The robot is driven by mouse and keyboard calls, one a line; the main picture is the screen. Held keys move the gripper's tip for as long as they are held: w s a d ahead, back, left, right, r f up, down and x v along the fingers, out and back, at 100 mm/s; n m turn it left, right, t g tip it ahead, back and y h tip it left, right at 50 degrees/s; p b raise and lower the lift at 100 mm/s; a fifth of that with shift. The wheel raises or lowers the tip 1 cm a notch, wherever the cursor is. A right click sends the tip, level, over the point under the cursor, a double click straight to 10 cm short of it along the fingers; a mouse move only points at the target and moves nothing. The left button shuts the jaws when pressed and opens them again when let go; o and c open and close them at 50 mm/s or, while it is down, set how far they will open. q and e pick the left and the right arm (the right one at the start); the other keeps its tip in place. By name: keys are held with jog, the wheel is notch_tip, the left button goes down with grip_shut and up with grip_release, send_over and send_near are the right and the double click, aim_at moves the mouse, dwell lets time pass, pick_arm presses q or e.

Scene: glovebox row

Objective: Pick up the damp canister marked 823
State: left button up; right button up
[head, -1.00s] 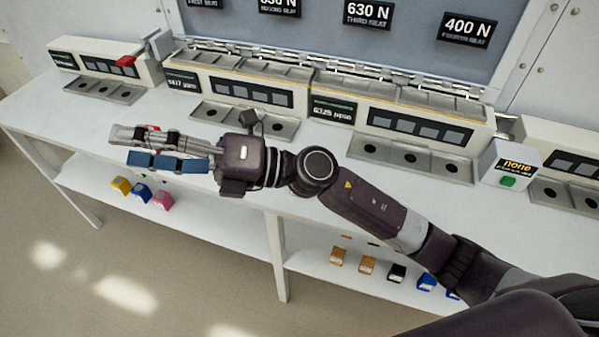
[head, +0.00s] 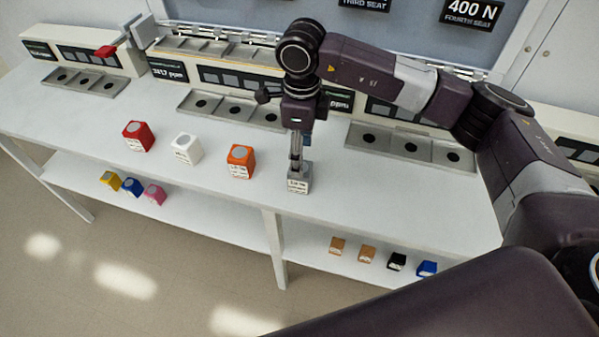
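A grey canister (head: 299,183) with a white label stands on the bench top near its front edge; its label is too small to read. My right gripper (head: 297,165) points straight down with its fingertips at the top of this canister. It is seen nearly edge-on, so whether the fingers are apart or closed on it cannot be told. To the left stand a red canister (head: 138,136), a white canister (head: 186,149) and an orange canister (head: 240,161), with unreadable labels. My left gripper is out of view.
Seat trays (head: 229,112) with round holes and display units (head: 80,57) line the back of the bench. A lower shelf (head: 210,218) holds several small coloured canisters. The bench top (head: 90,125) is clear left of the red canister.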

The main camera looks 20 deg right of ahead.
aim_at(295, 185)
jog(key=f+p, duration=0.1)
jog(key=f, duration=0.2)
jog(key=f+p, duration=0.1)
jog(key=f, duration=0.1)
jog(key=shift+s+a+f+p, duration=0.2)
jog(key=shift+s+a+p, duration=0.1)
jog(key=shift+s, duration=0.1)
jog(key=shift+f, duration=0.4)
jog(key=shift+c, duration=0.2)
jog(key=c, duration=1.2)
